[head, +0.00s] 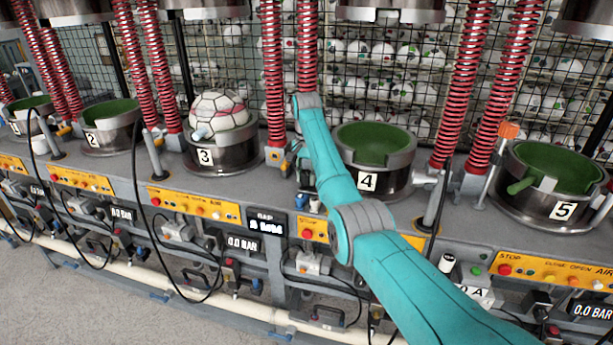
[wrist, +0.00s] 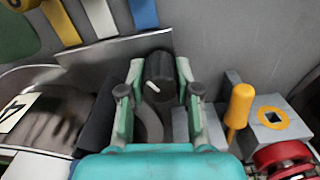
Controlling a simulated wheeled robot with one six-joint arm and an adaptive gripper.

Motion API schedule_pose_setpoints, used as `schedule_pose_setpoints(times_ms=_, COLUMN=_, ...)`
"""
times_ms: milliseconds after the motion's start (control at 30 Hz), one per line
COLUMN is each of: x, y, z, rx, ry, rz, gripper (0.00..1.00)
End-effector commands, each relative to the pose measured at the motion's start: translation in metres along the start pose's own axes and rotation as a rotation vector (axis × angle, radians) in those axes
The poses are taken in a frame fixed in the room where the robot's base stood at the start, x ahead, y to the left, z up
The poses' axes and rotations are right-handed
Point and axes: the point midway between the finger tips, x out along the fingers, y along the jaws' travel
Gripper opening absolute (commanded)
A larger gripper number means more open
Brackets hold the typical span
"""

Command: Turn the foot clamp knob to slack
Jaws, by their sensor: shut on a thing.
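The black knob (wrist: 157,88) with a white pointer mark stands between my gripper's fingers in the wrist view. The mark points up and to the left. My gripper (wrist: 160,74) is teal with dark joints, and its two fingers are shut on the knob, one on each side. A grey curved part lies just below the knob, partly hidden by the gripper. In the head view my teal arm reaches between stations 3 and 4. There it hides the knob, and I cannot make out the fingers.
A metal cup (wrist: 55,125) is close on the left. In the head view, station 3 (head: 228,158) holds a ball; red springs (head: 273,75) flank the stations.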

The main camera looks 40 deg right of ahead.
Motion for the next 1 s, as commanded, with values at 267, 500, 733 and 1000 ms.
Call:
schedule_pose_setpoints(times_ms=267, x=0.0002, y=-0.0005, z=0.0003, rx=-0.263, ry=0.0, rz=0.0, gripper=0.0)
schedule_pose_setpoints(times_ms=500, x=0.0003, y=-0.0008, z=0.0004, rx=-0.491, ry=-0.001, rz=0.0, gripper=0.0)
schedule_pose_setpoints(times_ms=733, x=0.0002, y=-0.001, z=0.0006, rx=-0.704, ry=-0.001, rz=0.0, gripper=0.0)
schedule_pose_setpoints(times_ms=1000, x=0.0003, y=-0.0011, z=0.0008, rx=-0.905, ry=-0.001, rz=0.0, gripper=0.0)
